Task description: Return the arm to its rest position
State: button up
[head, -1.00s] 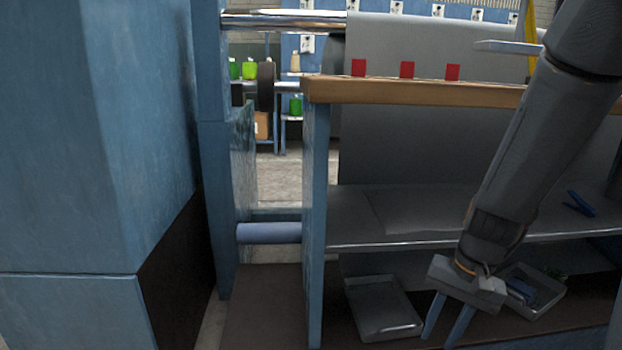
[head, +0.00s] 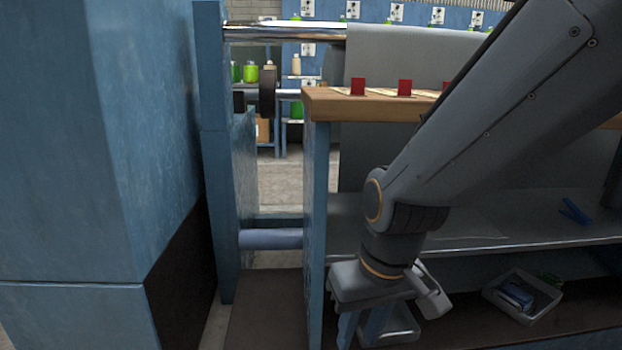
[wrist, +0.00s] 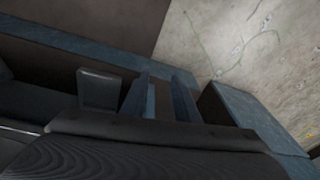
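My gripper (head: 360,330) hangs fingers-down at the front of the blue-framed bench, low and near its left post (head: 316,190). Its two blue-grey fingers stand apart with nothing seen between them. The fingers also show in the wrist view (wrist: 161,90), with a gap between them, over a dark surface and a blue beam. My arm reaches down from the upper right and covers part of the bench. A grey tray (head: 400,333) on the lower shelf is partly hidden behind my gripper.
A blue tool (head: 573,210) lies on the middle shelf (head: 500,240). Red blocks (head: 358,86) sit on the wooden ledge (head: 340,104). A large blue cabinet (head: 100,150) fills the left.

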jog(key=s+a+r+n+g+p, duration=0.2)
jog(key=s+a+r+n+p, duration=0.15)
jog(key=s+a+r, duration=0.6)
jog(key=s+d+r+m+p, duration=0.1)
jog(key=d+r+m+p, duration=0.2)
jog(key=d+r+p, duration=0.8)
jog(key=d+r+m+h+p, duration=0.1)
jog(key=d+r+m+p, duration=0.2)
jog(key=d+r+p, duration=0.8)
notch_tip(320, 180, up, 5)
jog(key=p, duration=1.5)
jog(key=shift+s+f+m, duration=0.15)
jog(key=shift+s+m, duration=0.2)
